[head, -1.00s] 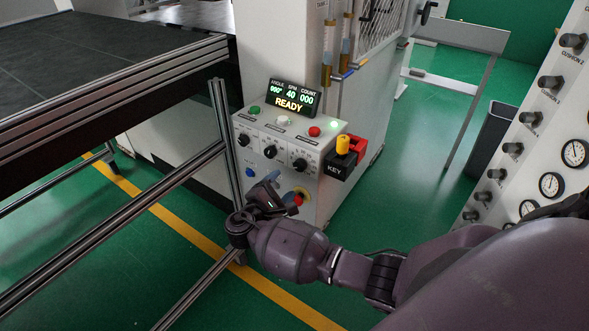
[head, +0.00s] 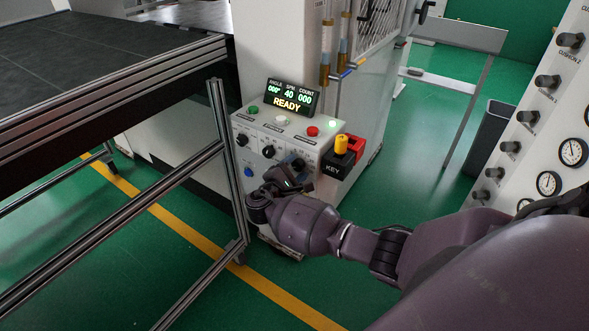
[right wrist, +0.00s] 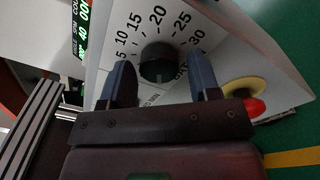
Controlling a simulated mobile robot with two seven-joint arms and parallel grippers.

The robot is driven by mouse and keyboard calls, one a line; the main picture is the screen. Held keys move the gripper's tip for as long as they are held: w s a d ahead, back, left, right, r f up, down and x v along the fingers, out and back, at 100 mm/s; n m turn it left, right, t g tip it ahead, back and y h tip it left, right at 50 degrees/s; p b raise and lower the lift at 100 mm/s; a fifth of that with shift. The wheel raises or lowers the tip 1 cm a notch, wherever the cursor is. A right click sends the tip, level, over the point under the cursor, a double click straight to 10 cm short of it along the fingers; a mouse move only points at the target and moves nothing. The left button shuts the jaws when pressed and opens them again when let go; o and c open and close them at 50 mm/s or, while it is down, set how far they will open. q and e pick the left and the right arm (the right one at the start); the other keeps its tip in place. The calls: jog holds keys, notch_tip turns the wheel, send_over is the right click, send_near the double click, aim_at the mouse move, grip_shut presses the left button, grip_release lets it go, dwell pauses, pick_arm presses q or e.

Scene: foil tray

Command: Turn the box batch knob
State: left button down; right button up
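The white control box (head: 283,140) carries a row of black dial knobs. The left knob (head: 242,139) and middle knob (head: 268,152) show clearly in the head view; the right one is largely behind my right gripper (head: 290,173). In the right wrist view, a black knob (right wrist: 158,63) with a number scale sits between the two fingers of my right gripper (right wrist: 159,74). The fingers are spread, with a gap on each side of the knob. My left gripper is not in view.
A red button on a yellow ring (right wrist: 245,88) lies beside the right finger. A key switch block (head: 338,165) sticks out at the box's right side. The lit display (head: 292,97) reads READY. An aluminium frame (head: 226,150) stands close on the left.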

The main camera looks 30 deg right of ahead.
jog(key=c, duration=0.7)
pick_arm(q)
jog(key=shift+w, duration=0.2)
